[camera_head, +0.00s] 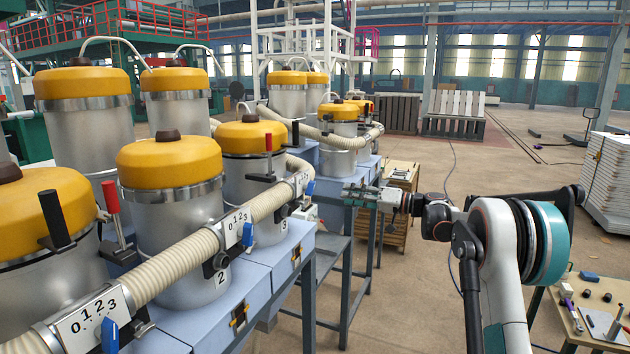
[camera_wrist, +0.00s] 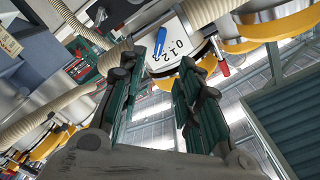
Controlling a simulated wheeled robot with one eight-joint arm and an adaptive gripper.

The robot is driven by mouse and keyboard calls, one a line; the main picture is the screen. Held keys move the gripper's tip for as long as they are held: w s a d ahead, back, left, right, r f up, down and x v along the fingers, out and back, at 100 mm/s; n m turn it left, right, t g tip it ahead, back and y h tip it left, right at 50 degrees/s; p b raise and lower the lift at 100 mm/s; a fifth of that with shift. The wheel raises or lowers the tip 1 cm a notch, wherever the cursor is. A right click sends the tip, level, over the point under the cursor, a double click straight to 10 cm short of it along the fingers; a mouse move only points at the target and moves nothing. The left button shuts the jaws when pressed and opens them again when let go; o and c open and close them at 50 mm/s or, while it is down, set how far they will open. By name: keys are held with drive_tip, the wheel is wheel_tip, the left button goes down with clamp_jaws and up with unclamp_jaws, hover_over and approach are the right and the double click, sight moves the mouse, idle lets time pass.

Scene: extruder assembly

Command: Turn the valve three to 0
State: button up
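Valve three is the white plate marked 0 1 2 3 (camera_head: 299,182) on the ribbed hose at the hopper labelled 3. Its blue handle (camera_head: 310,188) hangs at the plate's right side, and I cannot tell which number it points to. The wrist view shows a number plate (camera_wrist: 183,38) and a blue handle (camera_wrist: 160,41) ahead of the fingers. My gripper (camera_head: 346,194) is to the right of valve three, pointing toward it, apart from the handle. In the wrist view, its two fingers (camera_wrist: 158,78) are spread with nothing between them.
Valve two (camera_head: 236,228) and valve one (camera_head: 86,316) sit nearer along the same hose, with blue handles. Red-handled levers (camera_head: 268,143) stand by the yellow-topped hoppers. A tool table (camera_head: 600,300) stands at the lower right. The floor (camera_head: 400,300) between it and the blue benches is open.

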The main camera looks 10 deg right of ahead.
sight(313, 189)
drive_tip(key=p+x, duration=0.2)
drive_tip(key=x, duration=1.1)
drive_tip(key=shift+w+a, duration=0.3)
clamp_jaws()
